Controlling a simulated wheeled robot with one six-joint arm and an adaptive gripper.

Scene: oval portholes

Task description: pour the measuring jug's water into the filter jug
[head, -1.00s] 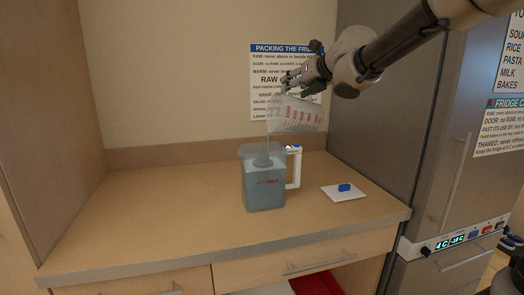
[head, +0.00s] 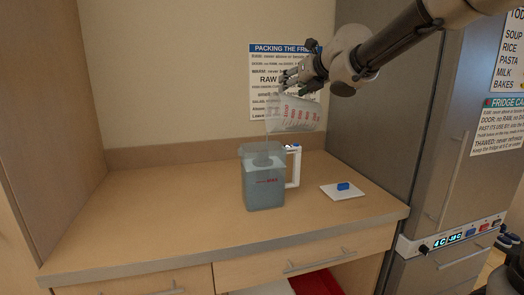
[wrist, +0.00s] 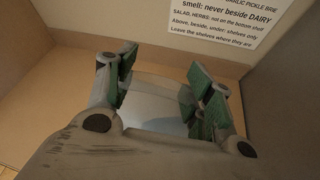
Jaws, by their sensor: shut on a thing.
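The filter jug (head: 264,188), a clear bluish jug with a white handle on its right, stands upright on the wooden counter. Water shows inside it. The measuring jug (head: 296,115), clear with red markings, is tilted in the air above it, its mouth end to the left over the filter jug's top. A thin stream seems to fall from it into the filter jug. My gripper (head: 296,76) is shut on the measuring jug. In the wrist view my gripper's fingers (wrist: 162,92) stand either side of the pale jug, mostly hidden by the gripper.
The steel fridge (head: 455,150) stands at the right. A printed notice (head: 268,60) hangs on the back wall. The counter's left side is clear.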

